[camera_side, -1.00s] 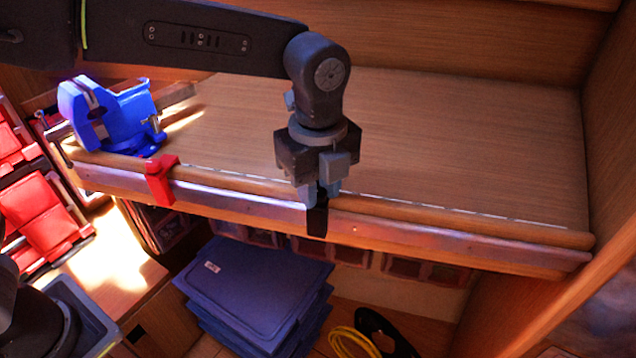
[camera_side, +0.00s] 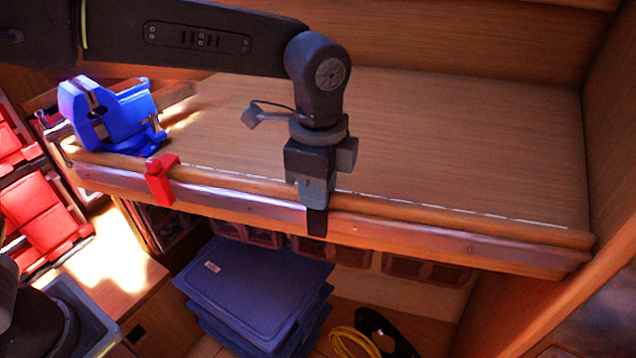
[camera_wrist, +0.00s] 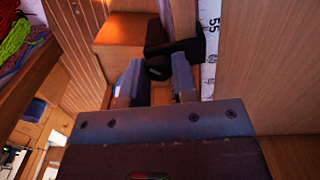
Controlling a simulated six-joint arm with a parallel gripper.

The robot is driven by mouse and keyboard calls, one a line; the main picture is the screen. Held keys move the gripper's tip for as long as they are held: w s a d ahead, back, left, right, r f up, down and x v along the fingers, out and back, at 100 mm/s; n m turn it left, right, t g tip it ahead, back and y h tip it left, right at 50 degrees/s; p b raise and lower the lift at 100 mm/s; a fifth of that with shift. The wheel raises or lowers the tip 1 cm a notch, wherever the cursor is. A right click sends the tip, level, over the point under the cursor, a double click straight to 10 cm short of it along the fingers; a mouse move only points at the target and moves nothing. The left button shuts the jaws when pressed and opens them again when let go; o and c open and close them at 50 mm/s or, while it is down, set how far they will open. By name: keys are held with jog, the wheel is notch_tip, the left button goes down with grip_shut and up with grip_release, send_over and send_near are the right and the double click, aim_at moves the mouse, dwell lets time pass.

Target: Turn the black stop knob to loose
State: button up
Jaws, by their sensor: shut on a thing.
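The black stop (camera_side: 317,224) sits on the front rail of the wooden bench, its lower part hanging over the metal strip. My gripper (camera_side: 317,200) points straight down over it, fingers shut on the stop's knob. The fingers hide the knob in the side view, so I cannot read its setting. In the wrist view the black stop (camera_wrist: 178,58) shows just beyond the fingertips of my gripper (camera_wrist: 157,82), beside a white scale marked 55.
A red stop (camera_side: 160,181) sits on the same rail to the left. A blue vise (camera_side: 112,115) stands at the bench's left end. Blue stacked lids (camera_side: 255,290) and a yellow coiled line (camera_side: 352,342) lie below. The bench top (camera_side: 460,140) is clear to the right.

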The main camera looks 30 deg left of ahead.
jog(key=n, duration=0.4)
jog(key=shift+r+n, duration=0.1)
jog(key=shift+n, duration=2.7)
jog(key=o, duration=0.9)
jog(key=shift+o, duration=0.2)
notch_tip(320, 180, up, 14)
